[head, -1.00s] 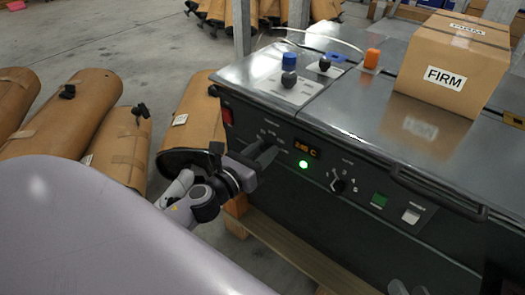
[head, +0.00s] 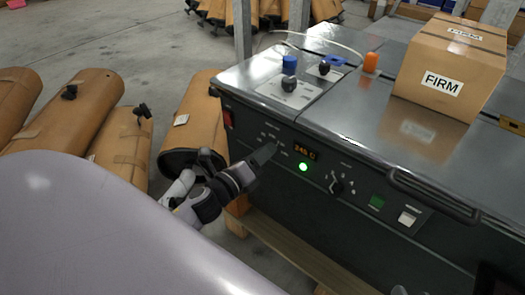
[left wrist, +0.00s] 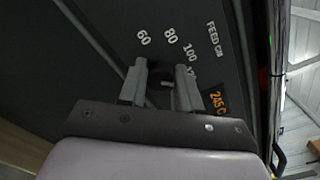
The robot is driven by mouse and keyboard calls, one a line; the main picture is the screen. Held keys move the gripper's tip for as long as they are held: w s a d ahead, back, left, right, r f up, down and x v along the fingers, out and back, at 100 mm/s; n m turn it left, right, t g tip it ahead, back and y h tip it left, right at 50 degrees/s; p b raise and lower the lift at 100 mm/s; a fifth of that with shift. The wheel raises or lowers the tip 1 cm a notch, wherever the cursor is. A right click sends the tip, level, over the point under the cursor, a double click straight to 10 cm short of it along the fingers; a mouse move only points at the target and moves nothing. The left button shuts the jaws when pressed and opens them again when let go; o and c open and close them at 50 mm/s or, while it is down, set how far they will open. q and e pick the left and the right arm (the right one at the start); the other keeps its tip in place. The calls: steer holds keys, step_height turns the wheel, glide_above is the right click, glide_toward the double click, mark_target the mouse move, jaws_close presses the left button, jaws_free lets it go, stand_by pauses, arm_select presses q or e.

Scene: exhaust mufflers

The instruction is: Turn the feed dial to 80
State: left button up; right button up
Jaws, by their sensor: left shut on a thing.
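The feed dial (left wrist: 161,84) is a dark knob on the dark machine front, under the FEED CM label in the left wrist view. Its printed numbers 60, 80 and 100 show above it, with another partly hidden. My left gripper (left wrist: 160,88) is shut on this knob, a finger on either side. In the head view my left gripper (head: 266,152) reaches the panel from the left and hides the knob. The pointer's exact setting cannot be read. At the lower edge of the head view, small grey parts may be my right gripper; its jaws cannot be made out.
Right of the feed dial are an orange display (head: 305,148) reading 245 C, a green lamp (head: 303,167) and a second dial (head: 337,187). A handle bar (head: 435,195) juts out farther right. A FIRM carton (head: 450,65) stands on top. Brown mufflers (head: 75,110) lie at left.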

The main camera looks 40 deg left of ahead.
arm_select(q)
steer(key=n+p, duration=0.8)
steer(key=n, duration=0.8)
steer(key=shift+f, duration=0.2)
arm_select(e)
steer(key=s+d+h, duration=0.2)
steer(key=d+h, duration=0.1)
steer(key=d, duration=0.3)
steer(key=shift+s+r+g, duration=0.2)
steer(key=shift+r+g, duration=0.1)
steer(key=shift+g, duration=0.1)
arm_select(q)
steer(key=shift+n, duration=0.3)
arm_select(e)
steer(key=shift+f, duration=0.15)
arm_select(q)
steer(key=o, duration=1)
steer(key=shift+o, duration=0.2)
